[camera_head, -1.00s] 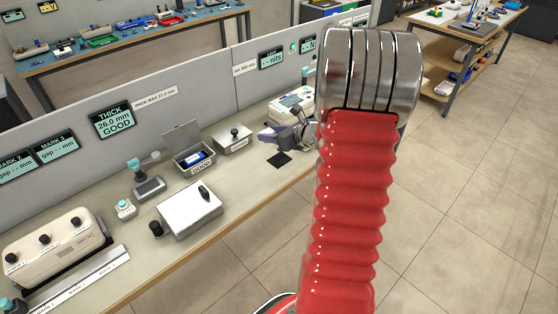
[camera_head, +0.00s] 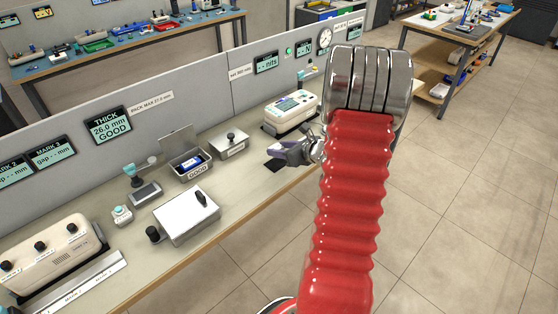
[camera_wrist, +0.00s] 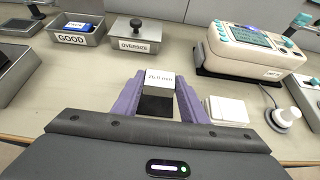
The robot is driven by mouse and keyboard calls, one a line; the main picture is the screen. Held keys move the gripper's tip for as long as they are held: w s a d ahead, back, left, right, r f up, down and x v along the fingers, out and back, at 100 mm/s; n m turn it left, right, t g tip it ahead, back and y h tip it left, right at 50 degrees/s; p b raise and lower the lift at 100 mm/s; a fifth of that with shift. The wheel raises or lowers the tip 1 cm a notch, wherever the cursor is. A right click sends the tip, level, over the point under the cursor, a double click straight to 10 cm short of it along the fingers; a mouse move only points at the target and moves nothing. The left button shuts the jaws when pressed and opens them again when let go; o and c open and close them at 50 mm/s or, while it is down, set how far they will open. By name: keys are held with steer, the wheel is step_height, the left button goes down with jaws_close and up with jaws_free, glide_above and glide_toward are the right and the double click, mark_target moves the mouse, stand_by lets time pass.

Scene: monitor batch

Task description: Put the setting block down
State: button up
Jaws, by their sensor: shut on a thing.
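The setting block (camera_wrist: 160,80) is a pale block marked in mm, held between the purple fingers of my gripper (camera_wrist: 159,95) in the wrist view. A black patch (camera_wrist: 155,104) shows just below its pale face; I cannot tell whether it is the pad or the block's shaded side. In the head view my gripper (camera_head: 283,152) is low over the bench, beside and partly over a black pad (camera_head: 273,165). The block is not clear there. Whether the block touches the surface cannot be told.
A GOOD bin (camera_wrist: 77,34) holding a blue item and an OVERSIZE box (camera_wrist: 135,37) stand behind to the left. A cream meter (camera_wrist: 248,48) stands behind right. A white square piece (camera_wrist: 227,109) and a white knobbed thing (camera_wrist: 284,117) are close on the right.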

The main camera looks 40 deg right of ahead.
mark_target(280, 166)
steer(key=shift+f, duration=0.6)
steer(key=shift+f, duration=1.85)
steer(key=shift+f, duration=0.1)
steer(key=o, duration=1.3)
steer(key=shift+c, duration=0.2)
steer(key=v, duration=1.2)
